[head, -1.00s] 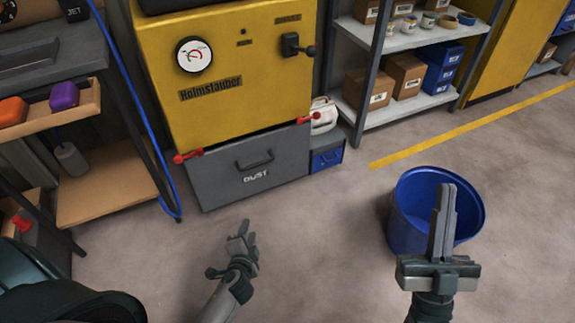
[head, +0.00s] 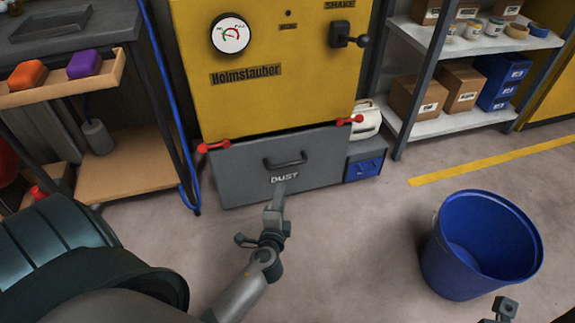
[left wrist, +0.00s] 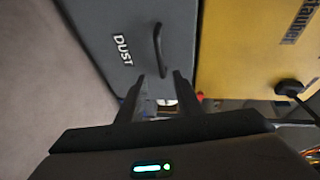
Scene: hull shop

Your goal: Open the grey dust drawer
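The grey dust drawer (head: 240,178) sits closed under the yellow cabinet, with a white DUST label and a dark bar handle (head: 284,163) on its front. Red levers sit at its upper left (head: 213,146) and upper right (head: 350,120) corners. My left gripper (head: 277,192) is just in front of and below the handle, apart from it. In the left wrist view its two fingers (left wrist: 158,84) are spread and empty, with the handle (left wrist: 159,50) just beyond their tips. My right gripper (head: 502,308) shows only partly at the bottom right edge.
A blue bucket (head: 482,245) stands on the floor to the right. A small blue drawer box (head: 363,168) is right of the dust drawer. A wooden bench (head: 130,166) and blue hose are at left. Grey shelves (head: 440,125) stand at the back right. Floor before the drawer is clear.

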